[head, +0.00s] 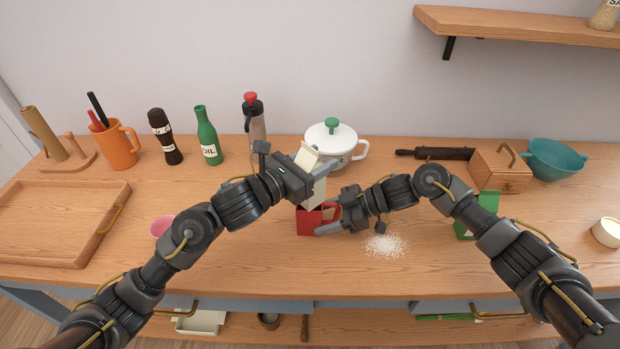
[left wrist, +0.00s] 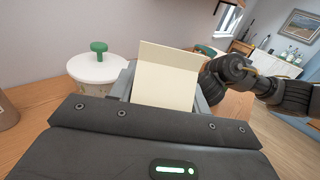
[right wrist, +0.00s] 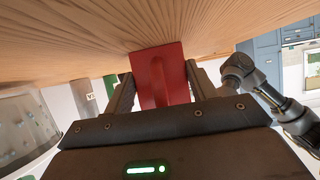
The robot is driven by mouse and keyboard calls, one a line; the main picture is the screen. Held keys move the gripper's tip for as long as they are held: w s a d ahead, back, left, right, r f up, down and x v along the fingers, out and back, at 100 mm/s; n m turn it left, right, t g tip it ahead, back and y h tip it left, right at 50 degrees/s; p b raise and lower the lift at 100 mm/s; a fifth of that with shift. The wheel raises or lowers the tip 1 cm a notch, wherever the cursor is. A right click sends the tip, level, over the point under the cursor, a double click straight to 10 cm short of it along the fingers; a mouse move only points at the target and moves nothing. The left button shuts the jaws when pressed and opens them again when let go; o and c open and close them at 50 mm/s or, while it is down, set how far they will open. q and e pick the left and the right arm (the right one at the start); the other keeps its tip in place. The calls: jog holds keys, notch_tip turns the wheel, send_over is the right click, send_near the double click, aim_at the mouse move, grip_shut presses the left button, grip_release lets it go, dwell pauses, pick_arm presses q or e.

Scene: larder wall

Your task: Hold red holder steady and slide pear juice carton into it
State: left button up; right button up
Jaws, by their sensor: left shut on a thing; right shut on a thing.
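My right gripper (head: 330,217) is shut on the red holder from the right, near the counter. The right wrist view shows the red holder (right wrist: 162,75) between the fingers.
A white lidded pot (head: 331,150) stands just behind the grippers. White grains (head: 385,245) lie in front of the right gripper. A green box (head: 487,203) is to the right, a pink bowl (head: 162,226) to the left.

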pick_arm(q)
notch_tip(320, 180, up, 11)
jog(key=shift+f, duration=0.2)
jog(key=w+f+m+g+h, duration=0.2)
jog(key=w+m+g+h, duration=0.1)
jog(key=w+g, duration=0.1)
jog(key=s+m+g, duration=0.1)
jog(key=g, duration=0.1)
jog(key=s+f+m+g+h, duration=0.1)
jog(key=s+m+g, duration=0.1)
jog(key=g, duration=0.1)
jog(key=s+f+m+g, duration=0.1)
jog(key=m+g, duration=0.1)
jog(key=g, duration=0.1)
jog(key=shift+s+d+h, duration=0.2)
jog(key=shift+s+h, duration=0.05)
jog(key=shift+h, duration=0.05)
jog(key=shift+s+r+m+g, duration=0.25)
jog(key=shift+s+m+g, duration=0.15)
jog(key=shift+m+g, duration=0.1)
send_over(318, 186)
jog(key=w, duration=0.2)
jog(key=shift+f, duration=2.9)
jog(key=shift+s+f, duration=0.1)
jog(key=shift+f, duration=3.75)
